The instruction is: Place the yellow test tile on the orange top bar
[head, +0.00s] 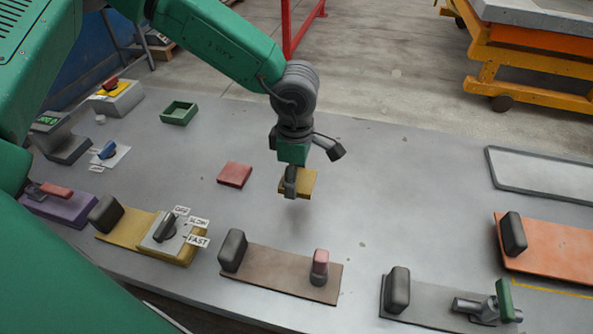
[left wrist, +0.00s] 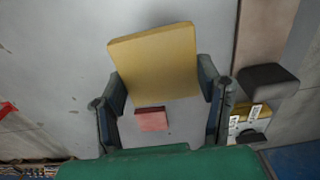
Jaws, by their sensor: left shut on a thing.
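The yellow test tile (head: 305,182) is held between the fingers of my left gripper (head: 290,183), above the grey table (head: 400,190). In the left wrist view the yellow tile (left wrist: 155,62) sits flat between both fingers of my left gripper (left wrist: 163,85), one finger against each side edge. An orange bar (head: 552,250) with a black block on its left end lies at the table's right side, cut off by the frame edge. The held tile is well to the left of it. My right gripper is not in view.
A red tile (head: 235,174) lies just left of the held tile, and a green tray (head: 179,112) farther back. Along the front are a purple base (head: 62,205), a yellow base with a dial (head: 125,228), a brown plate (head: 280,272) and a grey plate (head: 430,308). The table's middle right is clear.

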